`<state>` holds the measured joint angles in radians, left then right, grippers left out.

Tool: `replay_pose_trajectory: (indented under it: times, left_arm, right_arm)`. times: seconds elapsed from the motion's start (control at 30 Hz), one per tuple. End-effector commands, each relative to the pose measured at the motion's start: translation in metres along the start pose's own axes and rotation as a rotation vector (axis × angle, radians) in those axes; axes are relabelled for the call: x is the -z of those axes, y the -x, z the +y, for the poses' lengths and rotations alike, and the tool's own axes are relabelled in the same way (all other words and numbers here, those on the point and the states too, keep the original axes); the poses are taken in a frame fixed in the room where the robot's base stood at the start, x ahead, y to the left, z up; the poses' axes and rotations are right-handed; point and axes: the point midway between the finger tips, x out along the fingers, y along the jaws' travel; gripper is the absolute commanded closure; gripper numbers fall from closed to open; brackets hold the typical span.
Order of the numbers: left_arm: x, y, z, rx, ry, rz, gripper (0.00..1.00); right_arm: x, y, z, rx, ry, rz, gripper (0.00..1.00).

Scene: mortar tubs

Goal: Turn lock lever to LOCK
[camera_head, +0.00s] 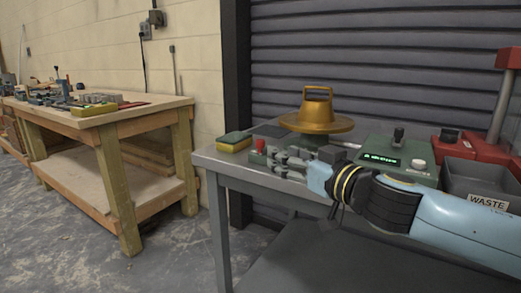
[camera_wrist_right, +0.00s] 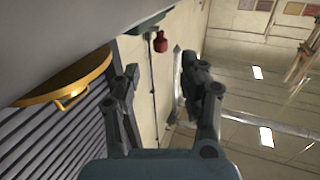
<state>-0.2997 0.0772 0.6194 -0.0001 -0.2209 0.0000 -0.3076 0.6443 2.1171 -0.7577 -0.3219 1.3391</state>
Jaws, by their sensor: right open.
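A short red-tipped knob (camera_head: 260,145) stands at the left end of the green unit (camera_head: 378,152) on the grey table. I cannot tell for sure that it is the lock lever; no LOCK marking is readable. My right gripper (camera_head: 280,163) is open, just right of and in front of the knob. In the right wrist view the red knob (camera_wrist_right: 160,43) shows beyond and between the spread fingers (camera_wrist_right: 160,75), apart from them, with nothing held. A black upright lever (camera_head: 398,136) stands by the lit display. My left gripper is not in view.
A brass lid with a handle (camera_head: 317,122) rises behind my right gripper. A green-and-yellow sponge (camera_head: 234,142) lies at the table's left corner. A grey WASTE bin (camera_head: 480,181) and a red stand (camera_head: 459,148) are at the right. A wooden workbench (camera_head: 100,122) is at the left.

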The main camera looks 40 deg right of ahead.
Motion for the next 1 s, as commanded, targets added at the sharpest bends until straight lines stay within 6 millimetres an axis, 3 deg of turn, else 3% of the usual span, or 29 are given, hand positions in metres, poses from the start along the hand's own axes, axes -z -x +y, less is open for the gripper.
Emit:
replay_pose_trajectory:
  times: [0.23,0.5,0.7,1.0]
  left_arm:
    - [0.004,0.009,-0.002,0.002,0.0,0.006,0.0]
    - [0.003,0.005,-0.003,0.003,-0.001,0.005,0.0]
    - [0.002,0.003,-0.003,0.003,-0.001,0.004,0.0]
    - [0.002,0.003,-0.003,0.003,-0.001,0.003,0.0]
  right_arm:
    - [0.005,-0.041,-0.001,-0.002,-0.009,0.008,0.57]
    - [0.001,-0.078,-0.001,-0.001,-0.005,0.005,0.57]
    - [0.001,-0.091,-0.001,0.001,-0.003,0.004,0.57]
    - [0.001,-0.093,-0.001,0.001,-0.002,0.003,0.57]
